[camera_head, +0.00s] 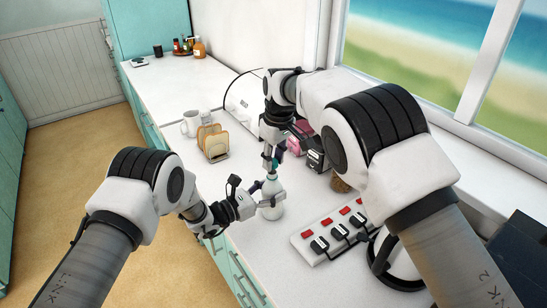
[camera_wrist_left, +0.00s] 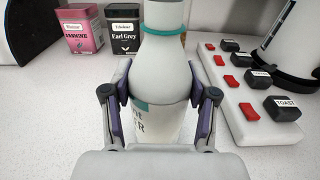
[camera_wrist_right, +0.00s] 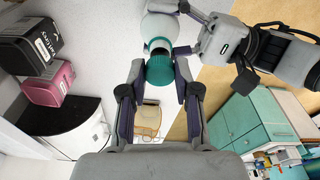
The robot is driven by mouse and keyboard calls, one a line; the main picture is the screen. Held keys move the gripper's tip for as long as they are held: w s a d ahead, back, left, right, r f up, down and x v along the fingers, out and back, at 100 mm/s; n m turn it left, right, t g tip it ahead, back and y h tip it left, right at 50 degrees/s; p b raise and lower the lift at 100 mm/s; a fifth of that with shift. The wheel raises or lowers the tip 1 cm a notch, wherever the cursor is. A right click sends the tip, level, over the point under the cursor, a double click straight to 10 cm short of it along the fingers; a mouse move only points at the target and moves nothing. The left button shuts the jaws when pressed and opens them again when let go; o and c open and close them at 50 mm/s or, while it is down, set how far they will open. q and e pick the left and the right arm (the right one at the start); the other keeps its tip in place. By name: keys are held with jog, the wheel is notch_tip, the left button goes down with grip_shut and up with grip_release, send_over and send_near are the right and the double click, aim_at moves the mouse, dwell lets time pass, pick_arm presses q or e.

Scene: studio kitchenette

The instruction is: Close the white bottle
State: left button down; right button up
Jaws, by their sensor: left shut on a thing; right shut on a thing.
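The white bottle (camera_head: 271,211) stands upright on the counter, with dark print on its lower part and a teal ring at its neck in the left wrist view (camera_wrist_left: 162,65). My left gripper (camera_head: 268,198) is shut around its body from the left. My right gripper (camera_head: 270,164) points down above the bottle and is shut on a teal cap (camera_wrist_right: 159,70). In the right wrist view the cap lines up with the bottle's neck. I cannot tell whether it touches the mouth. The bottle's mouth is hidden.
A power strip (camera_head: 312,247) with red switches and black plugs lies right of the bottle. Pink and black tea tins (camera_wrist_left: 126,30) stand behind it. A toast rack (camera_head: 215,155) and mugs (camera_head: 190,123) stand farther left. Counter around the bottle's base is clear.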

jog(key=shift+f, duration=0.1)
jog(key=shift+f, duration=0.75)
jog(key=shift+f, duration=0.6)
jog(key=m, duration=0.3)
jog(key=shift+a, duration=0.1)
jog(key=o, duration=0.7)
jog(key=shift+r, duration=0.1)
